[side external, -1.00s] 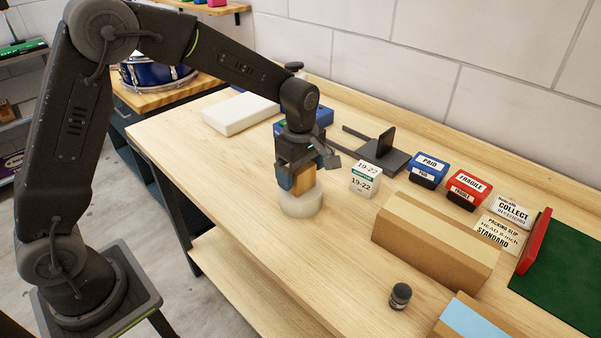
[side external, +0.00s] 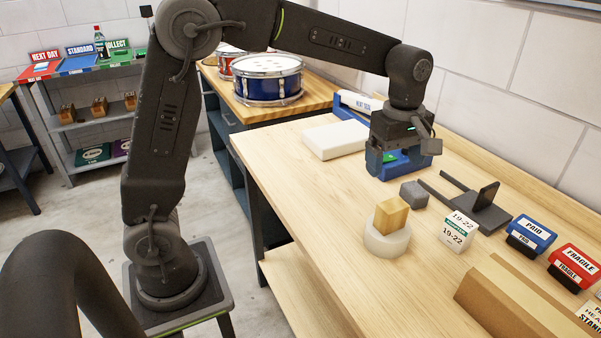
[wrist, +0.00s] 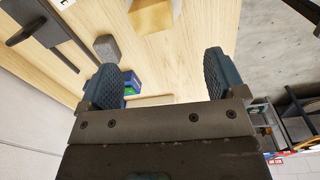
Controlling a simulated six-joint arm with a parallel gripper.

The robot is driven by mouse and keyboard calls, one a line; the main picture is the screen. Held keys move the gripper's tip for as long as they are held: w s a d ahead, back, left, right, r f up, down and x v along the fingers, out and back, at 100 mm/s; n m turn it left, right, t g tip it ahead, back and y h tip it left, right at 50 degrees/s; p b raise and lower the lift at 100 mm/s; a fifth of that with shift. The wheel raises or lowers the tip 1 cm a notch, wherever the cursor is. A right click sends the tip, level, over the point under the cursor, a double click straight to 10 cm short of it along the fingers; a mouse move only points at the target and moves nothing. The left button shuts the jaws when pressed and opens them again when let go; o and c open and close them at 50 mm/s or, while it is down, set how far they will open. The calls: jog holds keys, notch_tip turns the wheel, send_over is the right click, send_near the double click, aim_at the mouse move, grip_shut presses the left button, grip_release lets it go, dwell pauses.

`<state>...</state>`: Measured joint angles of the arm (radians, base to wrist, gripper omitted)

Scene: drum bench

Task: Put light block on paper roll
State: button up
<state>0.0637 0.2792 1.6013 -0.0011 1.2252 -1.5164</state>
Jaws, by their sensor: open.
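The light wooden block (side external: 391,214) stands on the white paper roll (side external: 386,240), seated in or on its top; which of the two I cannot tell. In the wrist view the light block (wrist: 152,16) shows at the top edge, apart from my gripper. My gripper (side external: 384,160) is raised behind the roll, over the blue holder with green pads. In the wrist view my gripper (wrist: 168,75) has its two blue ridged fingers spread wide with nothing between them.
A grey block (side external: 413,194) sits right of the roll. A white 19-22 box (side external: 457,230), a dark forked stand (side external: 480,211) and PAID (side external: 532,234) and FRAGILE (side external: 573,265) stamps stand further right. A white slab (side external: 335,139) lies at the back left. The bench's left front is clear.

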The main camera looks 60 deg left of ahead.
jog(key=s+a+m+t, duration=0.1)
jog(key=s+m+t, duration=0.1)
jog(key=s+m, duration=0.6)
jog(key=s+a+r+m+t, duration=0.1)
jog(key=s+m+t, duration=0.2)
jog(key=s+m, duration=0.5)
jog(key=s, duration=0.6)
jog(key=shift+s+a+r+m, duration=0.25)
jog(key=shift+s+a+m, duration=0.05)
jog(key=shift+s+a, duration=0.1)
